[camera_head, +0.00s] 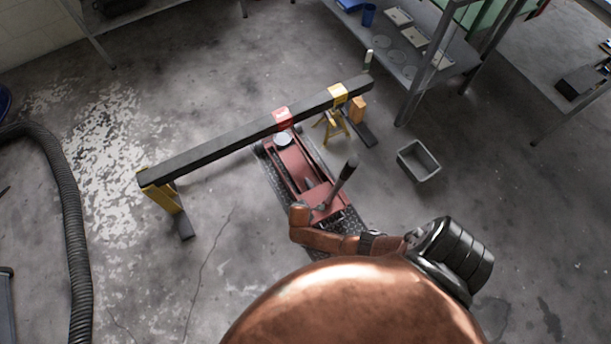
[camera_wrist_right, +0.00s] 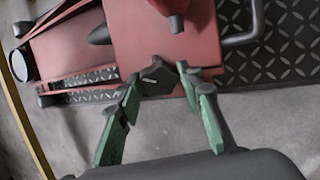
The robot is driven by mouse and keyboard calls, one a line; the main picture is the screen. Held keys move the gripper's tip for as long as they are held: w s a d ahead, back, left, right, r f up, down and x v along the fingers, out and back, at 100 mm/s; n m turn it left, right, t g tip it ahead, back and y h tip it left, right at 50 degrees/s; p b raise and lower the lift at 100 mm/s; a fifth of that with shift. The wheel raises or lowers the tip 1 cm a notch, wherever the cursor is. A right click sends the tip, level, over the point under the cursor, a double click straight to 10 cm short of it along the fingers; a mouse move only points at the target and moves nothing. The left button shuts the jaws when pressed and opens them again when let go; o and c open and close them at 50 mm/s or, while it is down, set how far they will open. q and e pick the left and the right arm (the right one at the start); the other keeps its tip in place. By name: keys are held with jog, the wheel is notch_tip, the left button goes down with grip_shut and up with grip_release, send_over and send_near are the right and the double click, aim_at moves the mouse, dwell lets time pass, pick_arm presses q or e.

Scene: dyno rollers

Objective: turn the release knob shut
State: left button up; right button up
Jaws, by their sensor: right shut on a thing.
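The red floor jack (camera_head: 290,165) stands on a dark tread plate under the beam; its red body (camera_wrist_right: 130,40) also fills the top of the right wrist view. The dark release knob (camera_wrist_right: 154,82) sits at the jack's near edge. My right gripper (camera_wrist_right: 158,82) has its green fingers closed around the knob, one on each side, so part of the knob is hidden. A pale mark shows on the knob's face. In the head view my copper right arm covers the jack's near end, and the knob cannot be made out. My left gripper is not in view.
A long dark beam (camera_head: 235,136) rests on yellow stands (camera_head: 163,197) across the jack. The jack's handle socket (camera_head: 346,172) sticks up near my arm. A grey bin (camera_head: 419,161) lies to the right, with a metal shelf (camera_head: 440,60) behind. A ribbed hose (camera_head: 70,220) runs at left.

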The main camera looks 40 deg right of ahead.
jog(key=shift+a, duration=0.1)
jog(key=o, duration=1.2)
jog(key=shift+c, duration=0.2)
jog(key=shift+r, duration=0.1)
jog(key=v, duration=1.1)
jog(key=shift+r, duration=0.4)
jog(key=shift+a, duration=0.1)
